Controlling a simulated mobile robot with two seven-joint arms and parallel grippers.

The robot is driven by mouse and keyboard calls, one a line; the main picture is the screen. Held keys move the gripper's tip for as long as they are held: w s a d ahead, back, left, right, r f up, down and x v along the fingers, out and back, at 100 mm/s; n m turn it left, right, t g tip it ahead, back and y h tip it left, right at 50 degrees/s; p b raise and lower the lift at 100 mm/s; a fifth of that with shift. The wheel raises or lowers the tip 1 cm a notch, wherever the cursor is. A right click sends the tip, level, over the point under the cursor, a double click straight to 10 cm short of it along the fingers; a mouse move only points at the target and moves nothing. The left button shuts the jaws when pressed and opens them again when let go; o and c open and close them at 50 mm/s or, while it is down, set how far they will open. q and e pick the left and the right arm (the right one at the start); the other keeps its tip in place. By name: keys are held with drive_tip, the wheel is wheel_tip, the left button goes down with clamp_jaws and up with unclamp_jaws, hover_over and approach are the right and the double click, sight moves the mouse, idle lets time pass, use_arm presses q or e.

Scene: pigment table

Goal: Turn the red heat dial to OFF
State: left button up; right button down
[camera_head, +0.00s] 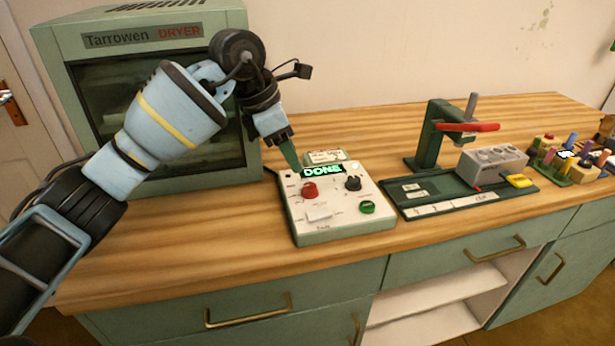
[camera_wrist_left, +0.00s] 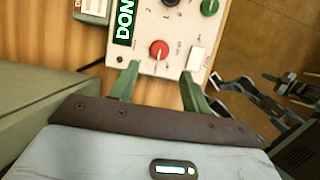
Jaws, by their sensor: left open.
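The red heat dial (camera_head: 309,190) sits on the left part of the white-topped control box (camera_head: 335,227), whose green display (camera_head: 322,171) reads "DONE". In the left wrist view the red dial (camera_wrist_left: 158,50) lies ahead of and between the two green fingers. My left gripper (camera_head: 290,160) is open and empty, above the box's back left edge. It shows in the left wrist view (camera_wrist_left: 155,88) with its fingers apart and the dial beyond their tips. The dial's pointer setting is too small to read.
The Tarrowen dryer (camera_head: 160,30) stands behind my left arm. A green press stand (camera_head: 432,135) is to the right. Wood in front of the box is clear.

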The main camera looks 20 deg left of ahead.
sight(309, 185)
use_arm(q)
drive_tip(key=x, duration=0.6)
drive_tip(key=shift+w+d+f, duration=0.1)
drive_tip(key=shift+d+f, duration=0.1)
drive_tip(key=shift+f, duration=0.15)
drive_tip(key=shift+w+d+f, duration=0.15)
drive_tip(key=shift+f, duration=0.3)
drive_tip(key=c, duration=1)
